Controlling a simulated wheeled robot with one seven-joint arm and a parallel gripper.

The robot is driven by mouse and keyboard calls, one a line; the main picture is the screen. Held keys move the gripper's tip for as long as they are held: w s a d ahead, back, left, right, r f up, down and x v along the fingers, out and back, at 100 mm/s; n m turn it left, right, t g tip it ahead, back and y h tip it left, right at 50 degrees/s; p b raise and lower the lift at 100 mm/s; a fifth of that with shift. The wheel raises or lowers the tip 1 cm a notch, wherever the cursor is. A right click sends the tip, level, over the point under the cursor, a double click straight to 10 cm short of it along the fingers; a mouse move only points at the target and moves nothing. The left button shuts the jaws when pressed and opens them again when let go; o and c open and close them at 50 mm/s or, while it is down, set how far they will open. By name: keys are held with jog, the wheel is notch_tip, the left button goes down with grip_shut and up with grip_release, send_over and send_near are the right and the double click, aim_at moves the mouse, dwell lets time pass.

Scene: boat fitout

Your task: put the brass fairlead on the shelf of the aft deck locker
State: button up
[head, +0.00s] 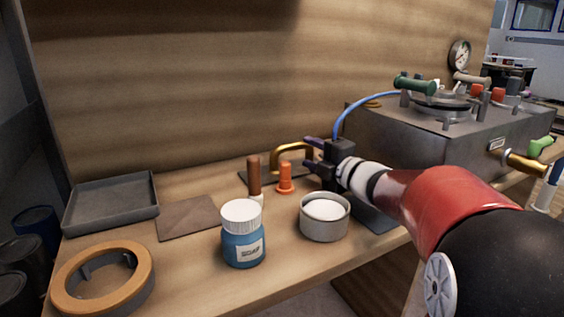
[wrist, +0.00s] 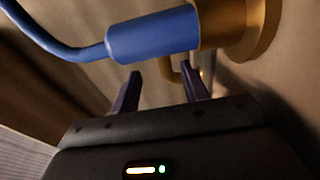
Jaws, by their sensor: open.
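A brass arch-shaped piece (head: 291,148), which looks like the fairlead, stands on a dark flat mat at the back of the bench in the head view. My gripper (head: 308,154) is just right of it, its dark fingers pointing left toward it. The fingers are apart, and no object is clearly held. In the wrist view my gripper (wrist: 161,73) shows a gap between its fingertips, with a thin bent brass part (wrist: 174,72) beyond. I cannot tell whether a finger touches it. I cannot identify the aft deck locker or its shelf.
A blue hose (head: 337,119) runs beside my gripper; its blue end (wrist: 153,35) is close above the fingers. An orange fitting (head: 285,178), brown-handled tool (head: 254,175), metal tin (head: 325,223) and blue jar (head: 243,245) stand nearby. A grey tray (head: 112,199) is left.

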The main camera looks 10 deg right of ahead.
aim_at(295, 147)
jog(key=x, duration=0.7)
jog(key=shift+w+a+f, duration=0.15)
jog(key=shift+w+f, duration=0.1)
grip_shut()
jog(key=shift+r, duration=0.15)
